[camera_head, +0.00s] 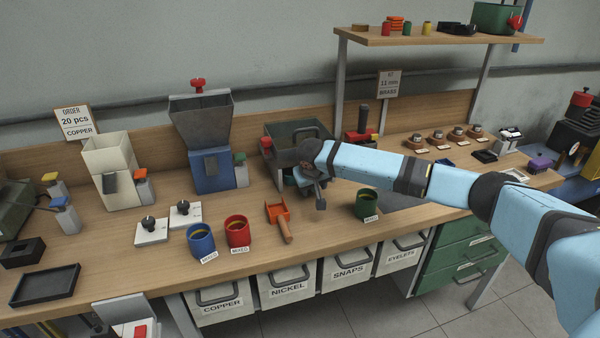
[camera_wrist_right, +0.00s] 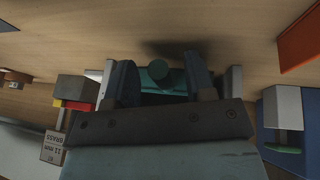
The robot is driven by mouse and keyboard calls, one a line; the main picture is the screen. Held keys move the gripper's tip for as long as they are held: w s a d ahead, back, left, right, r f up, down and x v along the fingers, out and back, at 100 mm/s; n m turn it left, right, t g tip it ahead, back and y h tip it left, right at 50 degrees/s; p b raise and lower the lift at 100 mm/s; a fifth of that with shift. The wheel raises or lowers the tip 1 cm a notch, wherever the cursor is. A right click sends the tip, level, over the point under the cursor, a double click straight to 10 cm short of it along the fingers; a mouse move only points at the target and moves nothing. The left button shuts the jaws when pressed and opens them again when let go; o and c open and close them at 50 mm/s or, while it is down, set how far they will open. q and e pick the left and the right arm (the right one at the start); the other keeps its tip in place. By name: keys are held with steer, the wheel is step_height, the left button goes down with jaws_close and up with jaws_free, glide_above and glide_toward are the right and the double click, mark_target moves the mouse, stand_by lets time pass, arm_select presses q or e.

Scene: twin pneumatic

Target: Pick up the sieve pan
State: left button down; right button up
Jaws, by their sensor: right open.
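My right gripper (camera_head: 311,188) is open in front of the dark green sifting machine (camera_head: 288,130) at the middle of the bench. In the right wrist view, its two fingers (camera_wrist_right: 161,78) stand on either side of a teal knob or handle (camera_wrist_right: 158,69), with a gap visible. This handle seems to belong to the sieve pan, a teal part low at the machine's front. My wrist and fingers hide most of the pan in the head view. I cannot tell whether a finger touches the handle. My left gripper is not in view.
An orange scoop (camera_head: 278,220) lies left of the gripper. A dark green cup (camera_head: 367,203) stands to its right, red (camera_head: 237,231) and blue (camera_head: 201,240) cups to its left. A blue hopper machine (camera_head: 211,170) stands left of the sifter. Clear wood lies in front.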

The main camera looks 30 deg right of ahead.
jaws_close()
steer(key=shift+r, duration=0.1)
